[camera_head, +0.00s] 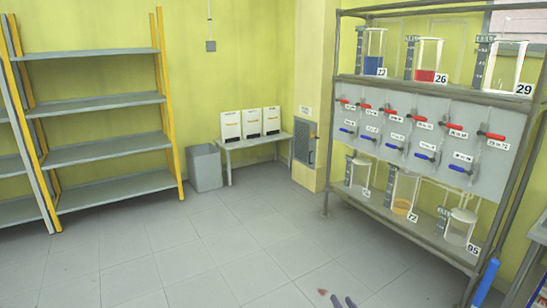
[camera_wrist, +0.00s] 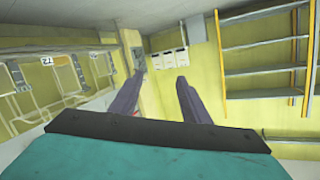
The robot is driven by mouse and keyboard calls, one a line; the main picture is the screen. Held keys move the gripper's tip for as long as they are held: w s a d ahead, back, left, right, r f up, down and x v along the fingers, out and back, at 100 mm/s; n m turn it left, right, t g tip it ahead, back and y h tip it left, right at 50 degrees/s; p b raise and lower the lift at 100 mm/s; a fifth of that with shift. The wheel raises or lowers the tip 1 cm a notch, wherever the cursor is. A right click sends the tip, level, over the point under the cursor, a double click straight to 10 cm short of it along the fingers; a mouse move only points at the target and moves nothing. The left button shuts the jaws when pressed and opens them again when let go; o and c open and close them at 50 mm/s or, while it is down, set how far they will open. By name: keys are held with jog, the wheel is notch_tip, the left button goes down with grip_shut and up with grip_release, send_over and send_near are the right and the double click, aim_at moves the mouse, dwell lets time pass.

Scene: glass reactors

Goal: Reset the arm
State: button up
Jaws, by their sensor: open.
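My gripper shows in the wrist view (camera_wrist: 158,88) with its two dark purple fingers apart and nothing between them. In the head view only the tips of my gripper (camera_head: 343,301) show at the bottom edge, in front of the grey tiled floor. The rest of my arm is out of that view. The gripper touches nothing that I can see.
A metal rack with glass reactors (camera_head: 372,50) and red and blue valve handles stands at the right. Empty grey shelves (camera_head: 100,103) stand at the left. A grey bin (camera_head: 205,168) and a small table (camera_head: 255,142) with white boxes stand at the back. The middle floor (camera_head: 200,240) is clear.

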jog(key=s+a+f+m+g+h+p, duration=0.1)
jog(key=s+a+f+g+h+p, duration=0.15)
jog(key=s+f+g, duration=0.45)
jog(key=s+a+f+g+h+p, duration=0.2)
jog(key=s+a+f+g, duration=0.1)
jog(key=s+f, duration=0.85)
jog(key=s+a+r+n+g, duration=0.1)
jog(key=s+g, duration=0.4)
jog(key=s, duration=0.8)
jog(key=s+a+n+g+y, duration=0.1)
jog(key=s+g, duration=0.4)
jog(key=s, duration=0.8)
jog(key=shift+s+a+r+n+g, duration=0.15)
jog(key=shift+a+r+n+g, duration=0.3)
jog(key=shift+a, duration=0.35)
jog(key=shift+o, duration=0.4)
jog(key=shift+m+y, duration=0.25)
